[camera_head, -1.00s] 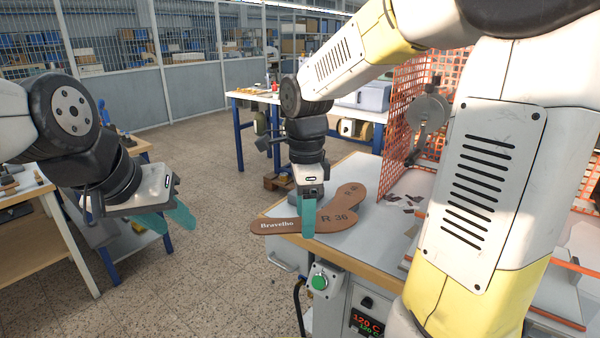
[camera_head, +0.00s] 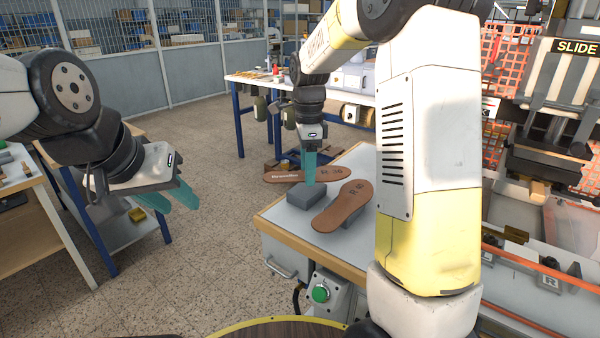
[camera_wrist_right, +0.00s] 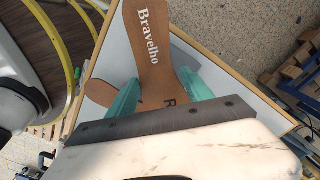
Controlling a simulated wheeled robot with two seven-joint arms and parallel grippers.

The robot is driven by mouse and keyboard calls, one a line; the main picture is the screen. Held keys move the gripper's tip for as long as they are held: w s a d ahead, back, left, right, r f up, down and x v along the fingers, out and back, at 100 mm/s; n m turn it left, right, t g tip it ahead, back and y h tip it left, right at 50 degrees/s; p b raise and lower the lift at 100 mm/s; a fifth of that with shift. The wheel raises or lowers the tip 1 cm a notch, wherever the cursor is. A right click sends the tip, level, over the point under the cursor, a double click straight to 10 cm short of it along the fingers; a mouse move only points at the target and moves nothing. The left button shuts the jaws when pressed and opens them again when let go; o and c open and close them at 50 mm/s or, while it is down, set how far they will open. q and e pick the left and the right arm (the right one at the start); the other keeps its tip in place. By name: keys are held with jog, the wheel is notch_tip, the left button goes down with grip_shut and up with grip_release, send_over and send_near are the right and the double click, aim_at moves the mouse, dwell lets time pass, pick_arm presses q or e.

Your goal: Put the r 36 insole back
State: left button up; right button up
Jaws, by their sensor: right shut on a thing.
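The brown R 36 insole (camera_head: 282,177), marked "Bravelho", is held by my right gripper (camera_head: 309,180), above the table's far left part. In the right wrist view the insole (camera_wrist_right: 148,40) lies between the teal fingers (camera_wrist_right: 157,76). Its lower end is hidden by the gripper. A grey block (camera_head: 304,212) with a bare top stands below and beside it. A second brown insole (camera_head: 340,208), its label only partly legible, lies on another grey block to the right. My left gripper (camera_head: 181,207) is open and empty at the left, over the floor, away from the insoles.
The white table (camera_head: 285,222) has a wooden edge and a green button box (camera_head: 320,293) at its front. A stamping press (camera_head: 560,120) stands at the right. Benches stand at the left (camera_head: 35,215) and the back (camera_head: 260,82). Open floor lies between them.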

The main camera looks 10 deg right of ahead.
aim_at(307, 188)
jog(key=shift+w+d+f, duration=0.1)
jog(key=shift+w, duration=0.75)
jog(key=shift+f, duration=1.7)
jog(key=shift+f, duration=0.15)
jog(key=shift+f, duration=0.15)
jog(key=o, duration=1.5)
